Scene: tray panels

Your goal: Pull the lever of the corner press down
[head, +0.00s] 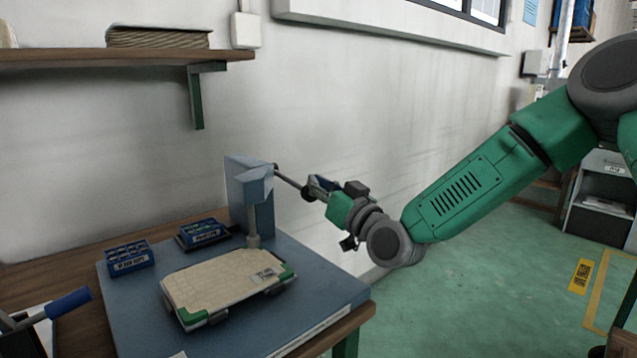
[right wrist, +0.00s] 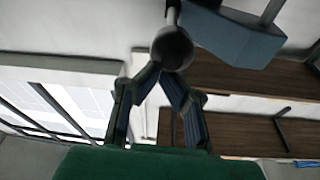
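The corner press (head: 258,205) is a blue-grey upright frame at the back right of the blue bench plate, close to the wall. Its lever (head: 287,176) slopes out to the right and down to a dark round knob (head: 307,192). My right gripper (head: 313,187) is at this knob. In the right wrist view, both fingers (right wrist: 163,76) converge on the knob (right wrist: 172,48) and look shut on it. The knob hides part of the fingertips. The press head (right wrist: 238,35) shows beyond. My left gripper is not in view.
A beige panel with green corners (head: 225,285) lies below the press on the blue plate (head: 325,290). Two blue bins (head: 130,258) (head: 203,232) stand left of it. A blue handle (head: 68,303) rises at lower left. A wooden shelf (head: 120,57) hangs above.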

